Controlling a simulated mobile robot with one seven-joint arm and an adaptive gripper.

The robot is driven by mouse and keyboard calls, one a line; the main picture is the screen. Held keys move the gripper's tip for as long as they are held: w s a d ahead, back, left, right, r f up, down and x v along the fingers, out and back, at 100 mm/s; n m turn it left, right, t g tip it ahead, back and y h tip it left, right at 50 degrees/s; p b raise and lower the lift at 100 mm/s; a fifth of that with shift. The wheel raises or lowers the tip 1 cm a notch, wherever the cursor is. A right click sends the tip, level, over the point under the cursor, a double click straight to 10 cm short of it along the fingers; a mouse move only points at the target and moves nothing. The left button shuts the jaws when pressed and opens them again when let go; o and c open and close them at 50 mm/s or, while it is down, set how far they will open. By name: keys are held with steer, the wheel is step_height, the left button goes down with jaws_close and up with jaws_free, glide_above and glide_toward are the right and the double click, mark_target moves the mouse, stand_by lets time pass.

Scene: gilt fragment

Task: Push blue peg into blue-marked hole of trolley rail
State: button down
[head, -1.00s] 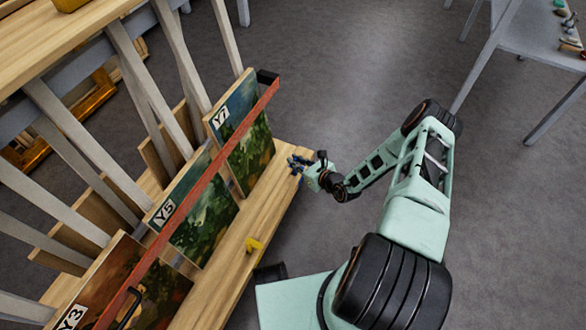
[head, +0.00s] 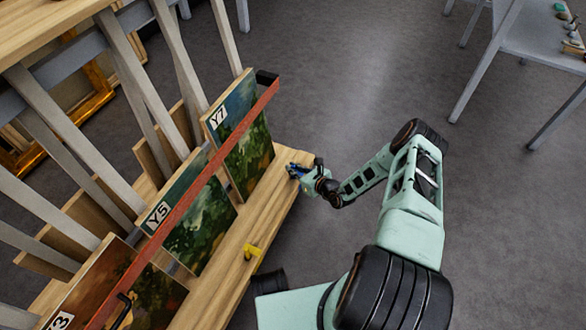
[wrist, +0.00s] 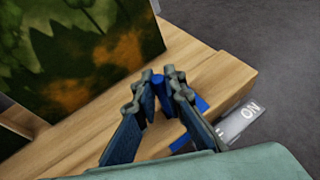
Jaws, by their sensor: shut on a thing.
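My gripper (wrist: 163,78) is shut on the blue peg (wrist: 157,82), whose top shows between the fingertips in the wrist view. In the head view my gripper (head: 293,170) is at the far right end of the wooden trolley rail (head: 262,222). Blue marking (wrist: 201,104) shows on the rail's wood beside and partly behind the right finger. The peg's lower end and the hole are hidden by the fingers, so I cannot tell whether the peg is in the hole.
Paintings labelled Y7 (head: 240,135) and Y5 (head: 200,215) stand behind a red bar (head: 215,165). A yellow peg (head: 250,251) is on the rail's nearer part. A white tag (wrist: 240,122) hangs by the rail's edge. Open floor lies right; a grey table (head: 530,45) stands far right.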

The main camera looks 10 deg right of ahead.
steer(key=c, duration=2)
jaws_free()
steer(key=shift+f, duration=0.1)
steer(key=shift+r+p, duration=0.3)
steer(key=shift+r, duration=0.05)
steer(key=p+v, duration=0.4)
steer(key=v, duration=0.8)
steer(key=shift+f, duration=0.15)
